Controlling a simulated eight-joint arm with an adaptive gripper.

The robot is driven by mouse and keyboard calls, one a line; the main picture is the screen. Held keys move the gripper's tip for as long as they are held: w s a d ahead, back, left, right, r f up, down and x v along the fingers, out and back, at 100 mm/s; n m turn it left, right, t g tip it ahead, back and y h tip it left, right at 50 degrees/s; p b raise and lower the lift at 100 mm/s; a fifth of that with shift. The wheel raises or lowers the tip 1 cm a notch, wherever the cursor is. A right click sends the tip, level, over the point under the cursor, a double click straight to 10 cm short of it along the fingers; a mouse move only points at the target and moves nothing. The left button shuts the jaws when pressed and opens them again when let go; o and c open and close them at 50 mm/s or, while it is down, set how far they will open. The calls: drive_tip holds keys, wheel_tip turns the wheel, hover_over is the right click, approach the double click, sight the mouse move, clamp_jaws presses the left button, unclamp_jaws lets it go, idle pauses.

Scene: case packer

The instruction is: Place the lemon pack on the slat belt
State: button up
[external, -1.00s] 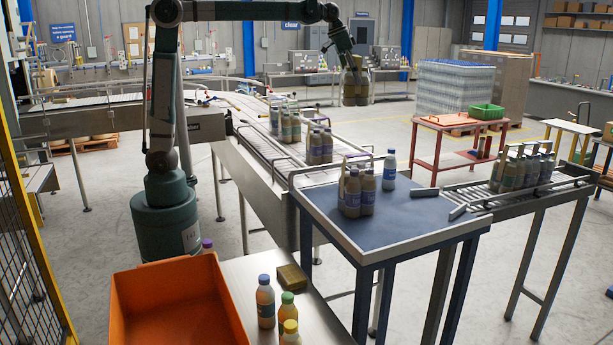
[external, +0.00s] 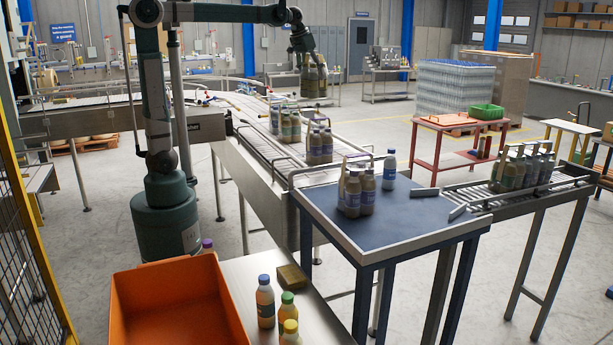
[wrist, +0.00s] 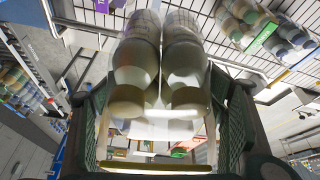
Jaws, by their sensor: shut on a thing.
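My gripper (external: 303,52) is shut on a pack of bottles (external: 314,80) and holds it upright in the air, beyond the right edge of the slat belt (external: 258,147) in the external view. In the wrist view the held pack (wrist: 160,60) shows pale round caps between the fingers of my gripper (wrist: 160,135). Its label is too small or hidden to read, so I cannot tell its flavour. The slat belt also shows under and around it in the wrist view (wrist: 92,18).
A blue-topped table (external: 408,213) at the belt's near end bears a purple-labelled pack (external: 360,195) and a single bottle (external: 389,170). A roller track (external: 476,193) with several bottles stands at right. An orange bin (external: 180,300) is in front. The belt has bare slats between guide rails.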

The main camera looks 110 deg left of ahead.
drive_tip(key=s+a+n, duration=0.2)
drive_tip(key=s, duration=0.4)
wheel_tip(320, 180, down, 18)
drive_tip(key=shift+f+g, duration=0.15)
drive_tip(key=shift+g, duration=0.15)
drive_tip(key=shift+f, duration=0.1)
idle(0.4)
drive_tip(key=shift+f, duration=2.85)
drive_tip(key=shift+f, duration=0.1)
drive_tip(key=shift+f, duration=1.95)
drive_tip(key=shift+f, duration=0.15)
